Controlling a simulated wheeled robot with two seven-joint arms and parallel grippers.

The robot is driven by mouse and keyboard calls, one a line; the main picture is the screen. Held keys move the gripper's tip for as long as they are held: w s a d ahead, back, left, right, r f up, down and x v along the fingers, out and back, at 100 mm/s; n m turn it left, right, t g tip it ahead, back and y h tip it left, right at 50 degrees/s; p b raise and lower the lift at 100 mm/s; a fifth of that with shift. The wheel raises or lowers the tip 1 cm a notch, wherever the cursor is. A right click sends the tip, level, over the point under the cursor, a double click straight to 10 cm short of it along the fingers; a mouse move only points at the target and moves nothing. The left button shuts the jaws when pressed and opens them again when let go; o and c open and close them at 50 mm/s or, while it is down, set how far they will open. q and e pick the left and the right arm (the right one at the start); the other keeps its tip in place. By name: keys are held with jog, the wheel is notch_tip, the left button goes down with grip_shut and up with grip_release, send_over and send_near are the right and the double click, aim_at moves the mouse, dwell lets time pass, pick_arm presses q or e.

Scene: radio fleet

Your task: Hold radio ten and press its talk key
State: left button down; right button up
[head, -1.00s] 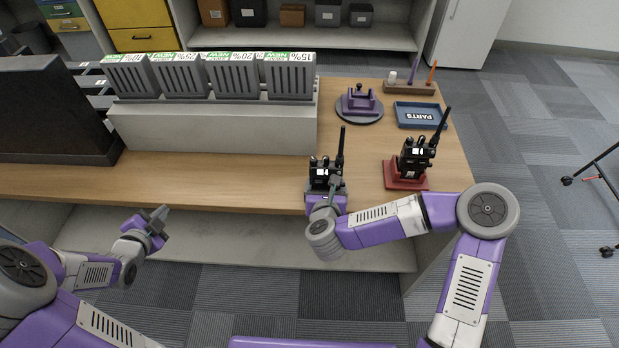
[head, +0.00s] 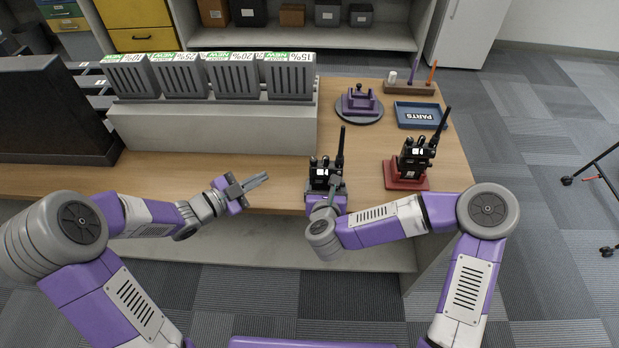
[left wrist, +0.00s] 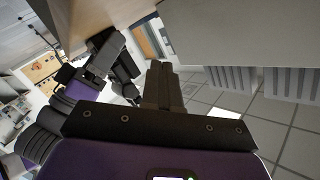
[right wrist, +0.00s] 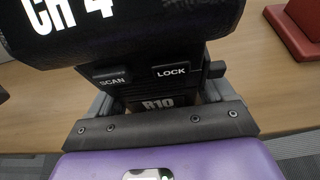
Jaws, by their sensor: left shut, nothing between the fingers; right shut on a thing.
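Radio ten (head: 322,178) is a black handheld radio with a tall antenna, held upright at the table's front edge. In the right wrist view its lower body (right wrist: 160,88) shows the label R10, SCAN and LOCK keys and part of a CH 4 screen. My right gripper (head: 328,193) is shut on it; its fingers are partly hidden. My left gripper (head: 262,181) is shut and empty, to the left of radio ten and apart from it, fingers pointing toward it. In the left wrist view the shut fingers (left wrist: 161,85) show, with a dark radio shape to their left. I cannot make out the talk key.
Another black radio (head: 416,153) stands in a red cradle (head: 405,181) to the right. A pale raised shelf (head: 212,130) with grey bins stands left.

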pick_arm(q)
jog(key=shift+d, duration=0.1)
jog(key=shift+d, duration=4.25)
jog(key=shift+d, duration=0.1)
jog(key=shift+d, duration=0.35)
jog(key=shift+d, duration=0.45)
jog(key=shift+a, duration=0.85)
jog(key=shift+a, duration=2.55)
